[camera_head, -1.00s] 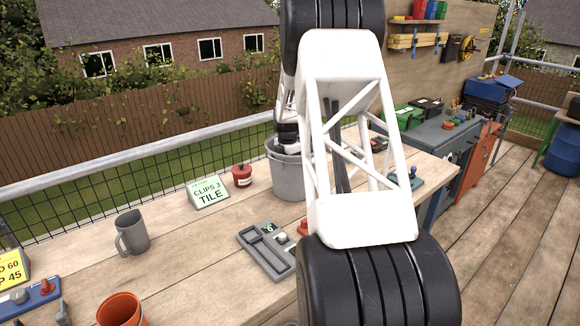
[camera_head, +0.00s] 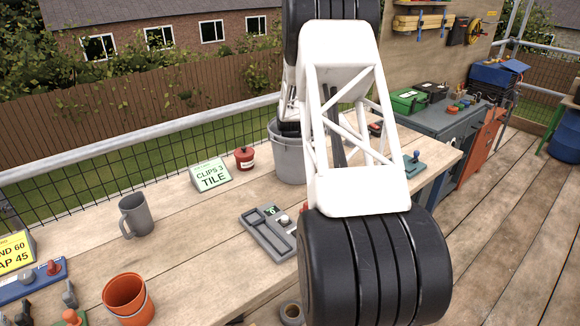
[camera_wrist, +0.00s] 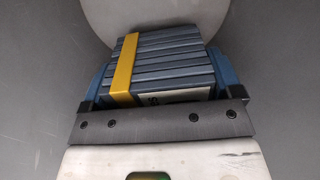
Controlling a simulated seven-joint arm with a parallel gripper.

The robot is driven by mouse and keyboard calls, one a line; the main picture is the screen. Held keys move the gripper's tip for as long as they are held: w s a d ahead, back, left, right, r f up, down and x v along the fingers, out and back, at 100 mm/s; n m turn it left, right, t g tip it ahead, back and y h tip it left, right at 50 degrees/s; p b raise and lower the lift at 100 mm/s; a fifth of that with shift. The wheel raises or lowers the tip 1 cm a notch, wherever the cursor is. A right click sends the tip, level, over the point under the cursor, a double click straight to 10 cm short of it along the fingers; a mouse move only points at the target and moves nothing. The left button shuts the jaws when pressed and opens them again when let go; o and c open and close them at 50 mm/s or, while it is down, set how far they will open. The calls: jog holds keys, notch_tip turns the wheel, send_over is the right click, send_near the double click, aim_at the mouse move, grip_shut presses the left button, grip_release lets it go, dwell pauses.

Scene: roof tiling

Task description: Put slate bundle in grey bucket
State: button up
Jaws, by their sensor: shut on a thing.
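The slate bundle (camera_wrist: 168,66) is a stack of blue-grey slates with a yellow strap (camera_wrist: 124,68) in the wrist view. My gripper (camera_wrist: 163,76) is shut on it, with a blue finger on each side. Smooth grey walls and a paler round floor (camera_wrist: 140,14) surround it there, which look like the inside of the bucket. In the head view the grey bucket (camera_head: 287,160) stands upright on the bench behind my arm. My wrist goes down at its mouth. The gripper and bundle are hidden in that view. I cannot tell whether the bundle touches the floor.
On the wooden bench (camera_head: 190,240) are a grey mug (camera_head: 136,216), an orange pot (camera_head: 128,300), a clips sign (camera_head: 211,175), a red tin (camera_head: 244,159) and a grey tray device (camera_head: 268,232). A mesh rail (camera_head: 130,145) runs behind.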

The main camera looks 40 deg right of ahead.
jog(key=shift+f, duration=1.3)
jog(key=shift+f, duration=0.1)
jog(key=o, duration=1)
jog(key=shift+f, duration=0.1)
notch_tip(320, 180, up, 12)
jog(key=shift+r, duration=0.2)
